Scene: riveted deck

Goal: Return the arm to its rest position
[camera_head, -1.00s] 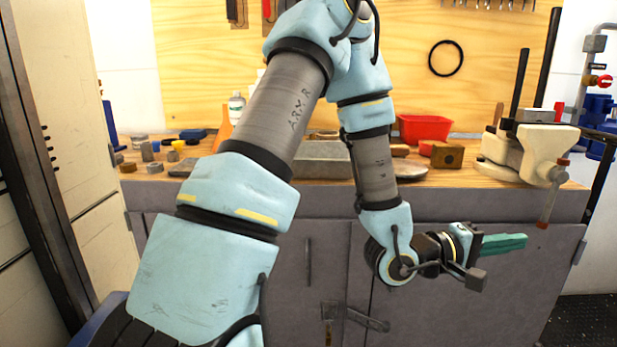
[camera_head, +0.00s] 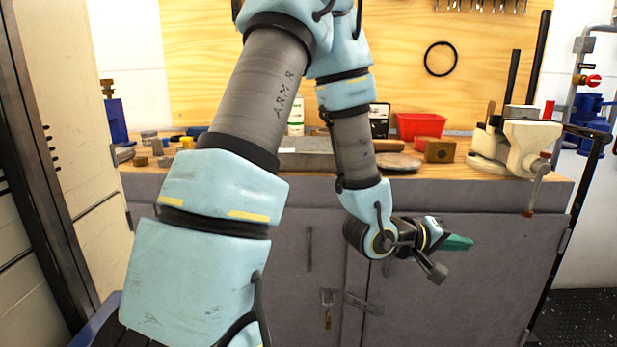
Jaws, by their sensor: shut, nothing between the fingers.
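My gripper (camera_head: 458,243) has green fingers pointing right, in front of the grey cabinet doors and below the workbench top. Its fingers are together and nothing shows between them. My arm (camera_head: 355,150) rises from the lower left, bends over at the top of the picture and hangs down to the gripper. The upper bend is cut off by the frame's top edge.
The workbench (camera_head: 480,185) carries a red bin (camera_head: 420,126), a wooden block (camera_head: 440,150), a grey slab (camera_head: 305,158) and a white vise (camera_head: 525,143). A padlock (camera_head: 327,312) hangs on the cabinet. A dark locker edge (camera_head: 45,170) stands at left.

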